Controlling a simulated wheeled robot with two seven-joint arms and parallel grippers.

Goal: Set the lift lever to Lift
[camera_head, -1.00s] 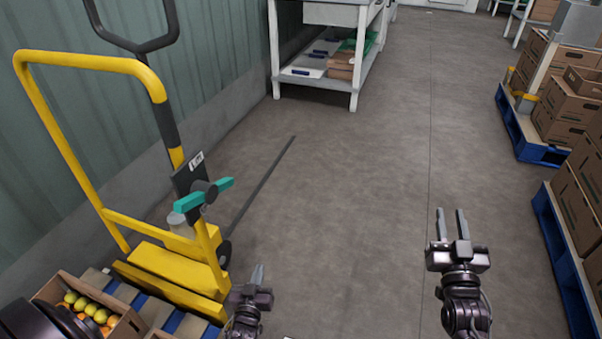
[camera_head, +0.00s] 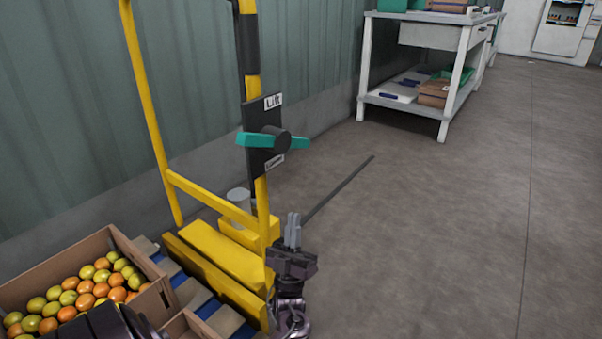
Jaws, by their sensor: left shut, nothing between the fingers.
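The lift lever (camera_head: 273,140) is a teal bar on a dark round hub, lying about level across a black plate (camera_head: 262,165) on the yellow pallet truck's upright. A white label reading "Lift" (camera_head: 273,101) is at the plate's top. A second, smaller label (camera_head: 274,161) is at the bottom and hard to read. My left gripper (camera_head: 293,217) is below and slightly right of the lever, fingers pointing up, shut and empty, apart from the lever. My right gripper is out of the picture.
The yellow truck frame (camera_head: 150,110) stands by the green corrugated wall (camera_head: 80,120). A white table (camera_head: 444,128) stands at the back. The floor to the right is clear.

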